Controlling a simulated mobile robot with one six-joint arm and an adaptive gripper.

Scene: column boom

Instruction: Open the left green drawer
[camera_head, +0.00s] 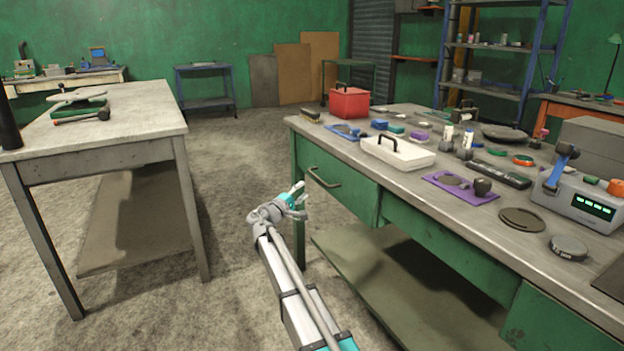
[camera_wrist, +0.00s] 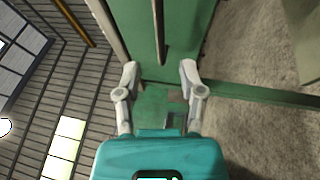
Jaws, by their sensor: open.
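The left green drawer (camera_head: 345,196) is in the front of the right-hand workbench and looks closed. Its metal bar handle (camera_head: 324,178) is on the upper part of the drawer front. My gripper (camera_head: 302,200) is in front of the drawer, a little below and left of the handle in the head view. In the wrist view my gripper (camera_wrist: 160,72) has its two fingers spread, with nothing between the tips. The dark handle (camera_wrist: 160,30) there runs from the top edge down toward the gap between the fingertips, over the green drawer front (camera_wrist: 185,30). Contact cannot be seen.
The workbench top (camera_head: 470,208) carries a white box with a black handle (camera_head: 398,152), a red toolbox (camera_head: 349,102) and several small tools. A lower shelf (camera_head: 385,280) lies under the bench. Another table (camera_head: 110,140) stands left, with open floor (camera_head: 235,190) between.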

